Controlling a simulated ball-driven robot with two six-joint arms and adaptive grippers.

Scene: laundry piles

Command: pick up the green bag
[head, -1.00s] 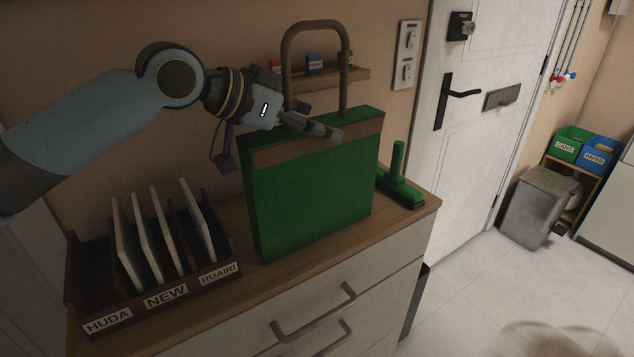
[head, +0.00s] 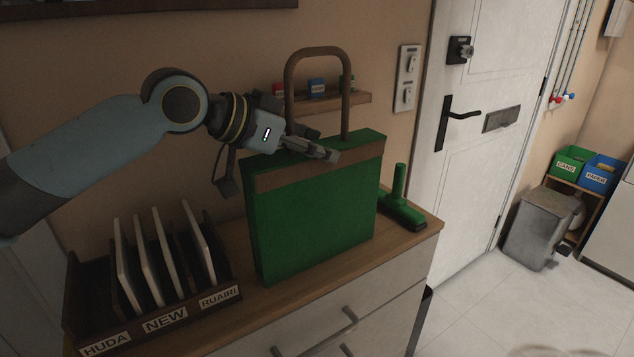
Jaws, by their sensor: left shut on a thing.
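The green bag (head: 315,213) stands upright on the wooden top of the drawer unit. It has a brown band along its upper edge and a tall brown loop handle (head: 289,75). My left gripper (head: 325,152) comes in from the left at the bag's top edge, in front of the handle's lower part. Its fingers are shut on the bag near the brown band; the exact contact is hard to see. The bag's underside looks at or just above the wooden top; I cannot tell which. My right gripper is not in view.
A dark rack (head: 215,308) with upright white boards and name labels stands left of the bag. A green brush (head: 402,208) lies to its right. A small wall shelf (head: 360,98) is behind. A white door (head: 480,160) and grey bin (head: 535,229) are further right.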

